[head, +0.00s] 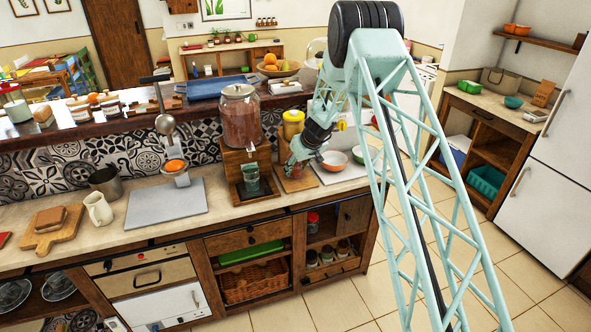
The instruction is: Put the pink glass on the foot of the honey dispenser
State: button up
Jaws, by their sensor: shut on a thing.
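The honey dispenser (292,124) is a yellow jar on a wooden stand on the counter, right of a larger dispenser. Its wooden foot (299,186) juts out toward the counter's front edge. My gripper (294,164) is in front of this stand, low over the foot, and partly covers it. It is shut on the pink glass (294,170), which shows only as a small pinkish shape between the fingers. The glass is at or just above the foot; I cannot tell whether it touches.
The larger dispenser (240,118) holds reddish-brown contents, and a teal glass (251,180) stands on its foot. A grey board (165,203) lies left.

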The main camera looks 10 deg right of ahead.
jog(key=shift+f, duration=0.1)
dwell(0.3)
jog(key=o, duration=1)
jog(key=shift+c, duration=0.2)
jog(key=shift+s+r, duration=0.1)
jog(key=shift+r, duration=0.25)
jog(key=v, duration=1.1)
jog(key=shift+s+r+b, duration=0.2)
jog(key=shift+b, duration=0.15)
jog(key=shift+d, duration=0.15)
